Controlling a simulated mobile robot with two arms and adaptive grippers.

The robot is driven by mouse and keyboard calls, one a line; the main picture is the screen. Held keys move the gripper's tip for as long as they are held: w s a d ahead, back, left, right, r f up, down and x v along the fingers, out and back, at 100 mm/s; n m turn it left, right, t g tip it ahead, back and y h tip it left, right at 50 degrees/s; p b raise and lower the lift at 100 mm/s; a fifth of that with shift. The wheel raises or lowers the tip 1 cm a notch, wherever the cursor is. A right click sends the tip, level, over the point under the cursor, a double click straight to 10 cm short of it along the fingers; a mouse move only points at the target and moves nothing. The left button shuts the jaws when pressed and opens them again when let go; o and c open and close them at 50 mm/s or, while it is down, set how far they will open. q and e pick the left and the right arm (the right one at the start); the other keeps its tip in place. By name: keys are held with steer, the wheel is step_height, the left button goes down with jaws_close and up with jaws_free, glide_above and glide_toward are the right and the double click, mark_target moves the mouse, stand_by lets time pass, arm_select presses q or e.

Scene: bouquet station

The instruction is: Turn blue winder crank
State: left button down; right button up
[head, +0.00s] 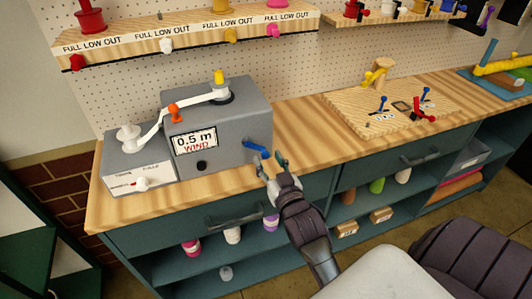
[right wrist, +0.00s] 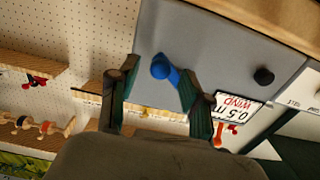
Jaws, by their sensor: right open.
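The blue winder crank (head: 257,149) sticks out of the front of a grey winder box (head: 228,132) labelled "0.5 m WIND". My right gripper (head: 272,163) is at the crank's lower right end in the head view. In the right wrist view the blue crank (right wrist: 170,74) reaches down between the two open fingers of the gripper (right wrist: 160,105). The crank's end lies near the finger on the right; I cannot tell whether they touch. My left gripper does not show in either view.
A white ribbon runs from a spool (head: 129,134) past an orange clip (head: 174,111) to the winder's top. A wooden board (head: 385,112) with small levers lies to the right on the workbench (head: 300,120). Drawer handles (head: 234,216) stick out below the bench edge.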

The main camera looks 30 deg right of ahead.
steer(key=shift+x, duration=1.2)
jaws_close()
steer(key=shift+d+r+n+p, duration=0.1)
steer(key=shift+r+n+p, duration=0.35)
steer(key=shift+p, duration=0.5)
steer(key=shift+d+n+p, duration=0.1)
steer(key=shift+n+p, duration=0.25)
steer(key=shift+n, duration=0.3)
steer(key=shift+f, duration=0.1)
jaws_free()
